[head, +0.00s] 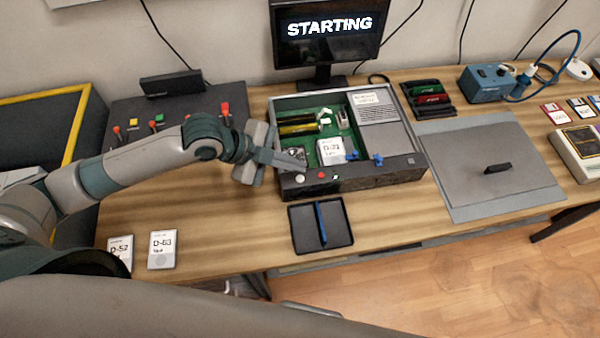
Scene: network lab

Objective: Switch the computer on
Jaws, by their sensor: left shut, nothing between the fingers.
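The computer (398,171) is an open dark case on the wooden table, with a green board and a drive labelled D-71 (330,151) inside. Its front edge has a white button (299,178), a red button (321,174) and a small light spot. The monitor (328,27) behind it reads "STARTING". My left gripper (301,163) is shut and empty, over the computer's front left corner close to the white button. I cannot tell whether it touches the case. My right gripper is not in view.
A grey panel with a black handle (497,168) lies right of the computer. A small black tray with a blue bar (320,224) sits in front. Drives D-52 (120,251) and D-63 (162,249) lie front left. A blue device (484,84) stands back right.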

